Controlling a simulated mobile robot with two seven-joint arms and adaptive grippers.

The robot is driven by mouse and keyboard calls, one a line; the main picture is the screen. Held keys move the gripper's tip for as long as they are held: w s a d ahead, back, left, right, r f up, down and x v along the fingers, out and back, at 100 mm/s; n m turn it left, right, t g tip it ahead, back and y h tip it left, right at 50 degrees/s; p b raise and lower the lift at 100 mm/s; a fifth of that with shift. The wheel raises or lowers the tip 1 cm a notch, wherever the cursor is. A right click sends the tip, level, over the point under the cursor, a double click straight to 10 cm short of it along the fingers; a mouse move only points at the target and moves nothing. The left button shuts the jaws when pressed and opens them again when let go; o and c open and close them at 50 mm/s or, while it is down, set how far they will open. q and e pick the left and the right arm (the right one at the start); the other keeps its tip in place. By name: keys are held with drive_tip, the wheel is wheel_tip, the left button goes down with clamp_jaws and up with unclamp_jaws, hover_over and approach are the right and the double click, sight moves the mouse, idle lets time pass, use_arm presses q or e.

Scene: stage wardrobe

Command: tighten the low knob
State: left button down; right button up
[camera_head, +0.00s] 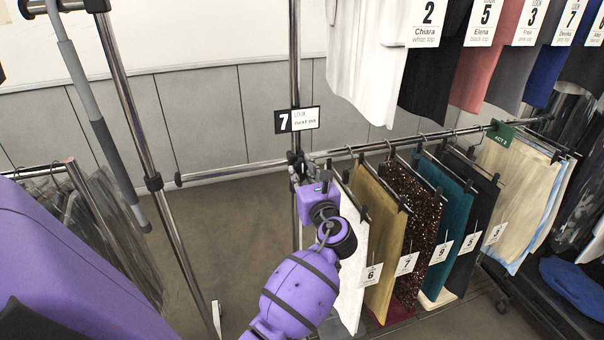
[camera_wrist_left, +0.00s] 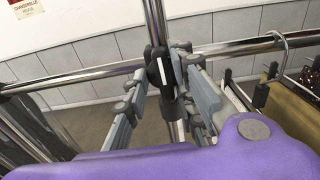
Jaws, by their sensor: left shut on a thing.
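The low knob (camera_wrist_left: 160,70) is black with a pale stripe. It sits where the low rail (camera_wrist_left: 240,47) meets the upright post (camera_wrist_left: 157,20). In the left wrist view my left gripper (camera_wrist_left: 164,60) has its grey fingers on both sides of the knob, shut on it. In the head view the left gripper (camera_head: 304,166) is at the post's low joint, and its purple wrist and fingers mostly hide the knob. My right gripper is not in view.
A "7" sign (camera_head: 297,119) hangs on the post just above the gripper. Hung trousers and skirts, such as a mustard one (camera_head: 379,240), crowd the low rail to the right. White and black tops hang above. Open floor (camera_head: 220,220) lies left of the post.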

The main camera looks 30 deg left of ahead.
use_arm(q)
drive_tip(key=shift+s+a+f, duration=0.1)
drive_tip(key=shift+s+f, duration=0.05)
drive_tip(key=shift+f, duration=0.15)
drive_tip(key=c, duration=1.6)
unclamp_jaws()
drive_tip(key=shift+o, duration=0.4)
drive_tip(key=shift+r, duration=0.15)
drive_tip(key=v, duration=1.2)
